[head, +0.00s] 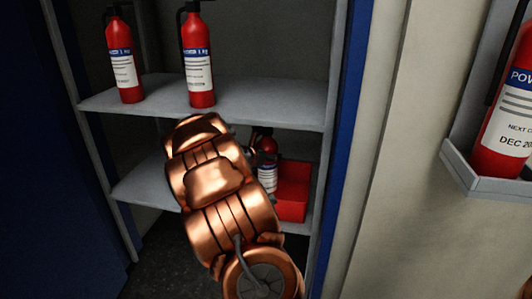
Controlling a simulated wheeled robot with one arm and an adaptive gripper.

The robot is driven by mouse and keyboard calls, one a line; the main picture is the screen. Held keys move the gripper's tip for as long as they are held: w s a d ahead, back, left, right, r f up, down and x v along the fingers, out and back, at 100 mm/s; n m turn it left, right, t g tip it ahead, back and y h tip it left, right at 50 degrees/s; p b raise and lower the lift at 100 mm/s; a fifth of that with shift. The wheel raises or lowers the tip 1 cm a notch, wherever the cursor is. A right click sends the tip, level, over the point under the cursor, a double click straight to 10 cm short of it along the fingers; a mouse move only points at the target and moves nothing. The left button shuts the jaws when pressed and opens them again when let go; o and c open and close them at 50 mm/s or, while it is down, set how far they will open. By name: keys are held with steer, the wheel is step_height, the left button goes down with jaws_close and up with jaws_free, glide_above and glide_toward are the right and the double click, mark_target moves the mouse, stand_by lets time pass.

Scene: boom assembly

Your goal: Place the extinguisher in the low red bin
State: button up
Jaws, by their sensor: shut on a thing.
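A small red extinguisher (267,174) with a white and blue label stands roughly upright at the lower shelf, just right of my copper arm. The low red bin (292,193) is on the lower shelf, directly right of the extinguisher and overlapping it in the picture. The extinguisher's base is hidden, so I cannot tell whether it is inside the bin or beside it. My gripper (251,154) is at the extinguisher's upper part, mostly hidden behind my arm, and is shut on it.
Two more red extinguishers stand on the upper shelf (240,106), above my arm. The blue cabinet side (347,110) is at right. Another extinguisher (508,125) sits in a grey wall holder (490,184) at far right. The lower shelf (145,186) is bare at left.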

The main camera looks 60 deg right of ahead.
steer(key=shift+f+b, duration=0.5)
steer(key=shift+f, duration=0.1)
steer(key=o, duration=1.7)
steer(key=shift+f, duration=0.15)
steer(key=shift+a, duration=0.1)
steer(key=p+v, duration=0.3)
steer(key=v, duration=0.8)
steer(key=shift+a, duration=0.4)
